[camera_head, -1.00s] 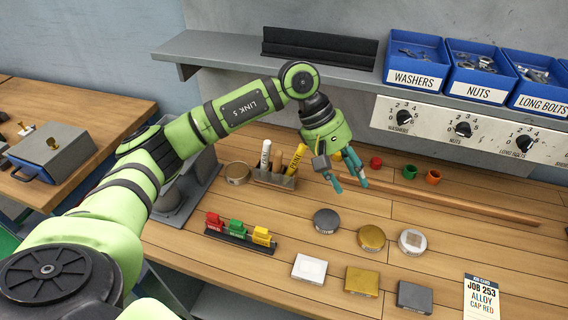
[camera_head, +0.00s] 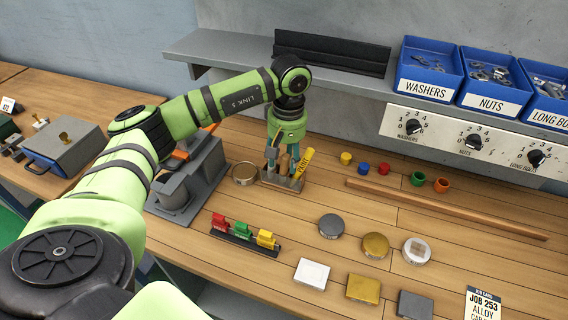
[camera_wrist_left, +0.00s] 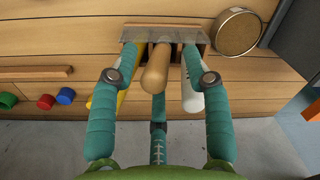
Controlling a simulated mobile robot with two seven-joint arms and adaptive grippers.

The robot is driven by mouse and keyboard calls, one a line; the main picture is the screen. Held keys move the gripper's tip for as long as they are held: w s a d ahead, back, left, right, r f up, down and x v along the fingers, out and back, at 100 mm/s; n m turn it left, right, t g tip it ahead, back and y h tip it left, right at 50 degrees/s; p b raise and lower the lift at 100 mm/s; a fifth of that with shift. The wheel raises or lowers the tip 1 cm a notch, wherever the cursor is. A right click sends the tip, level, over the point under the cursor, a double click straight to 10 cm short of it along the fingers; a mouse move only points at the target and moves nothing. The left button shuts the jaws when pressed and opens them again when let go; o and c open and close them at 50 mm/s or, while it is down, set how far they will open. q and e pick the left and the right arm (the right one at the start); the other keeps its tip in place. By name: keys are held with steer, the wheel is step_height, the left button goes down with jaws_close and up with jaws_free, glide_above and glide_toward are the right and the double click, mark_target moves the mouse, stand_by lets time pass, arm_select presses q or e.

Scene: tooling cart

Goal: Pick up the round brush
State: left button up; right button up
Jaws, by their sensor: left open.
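A small holder (camera_head: 268,179) stands on the bench with upright tools in it: a yellow one (camera_head: 304,162), a plain wooden handle and a white one (camera_wrist_left: 193,98). No label reads clearly enough to tell which is the round brush; the wooden handle (camera_wrist_left: 161,68) has a rounded end. My left gripper (camera_head: 281,163) points down over the holder and hides part of the tools. In the left wrist view its teal fingers (camera_wrist_left: 158,62) are spread, with the wooden handle between them. The yellow and white tools are close by the outer fingers. My right gripper is out of view.
A round tin (camera_head: 244,174) is just left of the holder. Coloured caps (camera_head: 363,168) and a long wooden strip (camera_head: 440,207) lie to the right. A rack of coloured blocks (camera_head: 243,236) is in front. The shelf (camera_head: 215,50) overhangs behind.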

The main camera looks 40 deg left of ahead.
arm_select(q)
steer(key=shift+f, duration=0.1)
jaws_close()
steer(key=shift+r, duration=0.55)
step_height(320, 180, up, 3)
steer(key=p, duration=0.2)
steer(key=shift+w+r+p, duration=0.1)
steer(key=shift+r+p, duration=0.1)
steer(key=shift+p, duration=0.1)
steer(key=d+r+p, duration=0.2)
steer(key=d+r, duration=0.1)
steer(key=d, duration=0.3)
steer(key=s+d+r+p, duration=0.1)
steer(key=d+r, duration=0.2)
steer(key=d, duration=0.2)
steer(key=shift+s+d+r+p, duration=0.15)
steer(key=shift+d+r+p, duration=0.15)
steer(key=shift+d+p, duration=0.05)
